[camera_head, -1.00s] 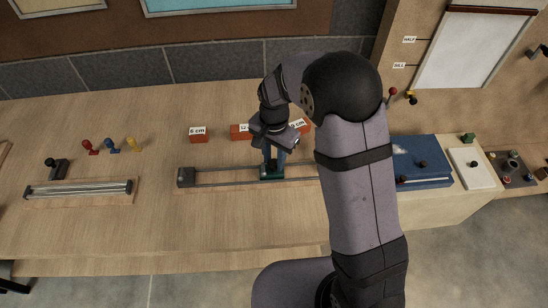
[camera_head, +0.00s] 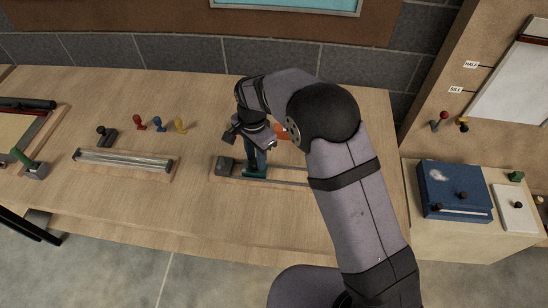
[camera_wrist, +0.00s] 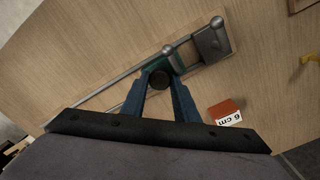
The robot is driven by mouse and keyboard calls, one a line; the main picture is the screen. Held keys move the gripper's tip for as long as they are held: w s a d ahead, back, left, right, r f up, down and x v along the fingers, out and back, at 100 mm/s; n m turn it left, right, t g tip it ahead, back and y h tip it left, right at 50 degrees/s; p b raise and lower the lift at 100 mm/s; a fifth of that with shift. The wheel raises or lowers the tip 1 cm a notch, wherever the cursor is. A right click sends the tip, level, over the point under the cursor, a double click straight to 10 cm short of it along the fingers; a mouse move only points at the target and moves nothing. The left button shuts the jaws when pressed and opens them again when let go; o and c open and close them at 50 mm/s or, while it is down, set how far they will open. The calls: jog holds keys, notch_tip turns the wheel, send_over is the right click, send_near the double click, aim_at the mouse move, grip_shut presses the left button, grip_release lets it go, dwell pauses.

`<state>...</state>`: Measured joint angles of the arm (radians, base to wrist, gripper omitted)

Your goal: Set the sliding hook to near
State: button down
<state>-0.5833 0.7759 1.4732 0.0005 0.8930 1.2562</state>
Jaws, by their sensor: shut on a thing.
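The sliding hook's teal carriage (camera_head: 255,173) sits on a two-rod rail (camera_head: 290,183) on a wooden base, close to the grey end block (camera_head: 225,167) at the rail's left end. My gripper (camera_head: 256,158) points down on it. In the wrist view, the blue fingers of my gripper (camera_wrist: 160,86) are shut on the carriage's dark round knob (camera_wrist: 159,78). The teal carriage (camera_wrist: 150,66) is a short way from the grey end block (camera_wrist: 212,43). No "near" label is readable. My arm hides the rail's right part in the head view.
The table front is clear.

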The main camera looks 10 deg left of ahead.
aim_at(253, 161)
jog(key=shift+a, duration=0.4)
jog(key=c, duration=1.4)
grip_release()
jog(key=shift+a, duration=0.15)
jog(key=shift+r, duration=0.1)
jog(key=shift+r+b, duration=1.25)
jog(key=shift+r, duration=2.35)
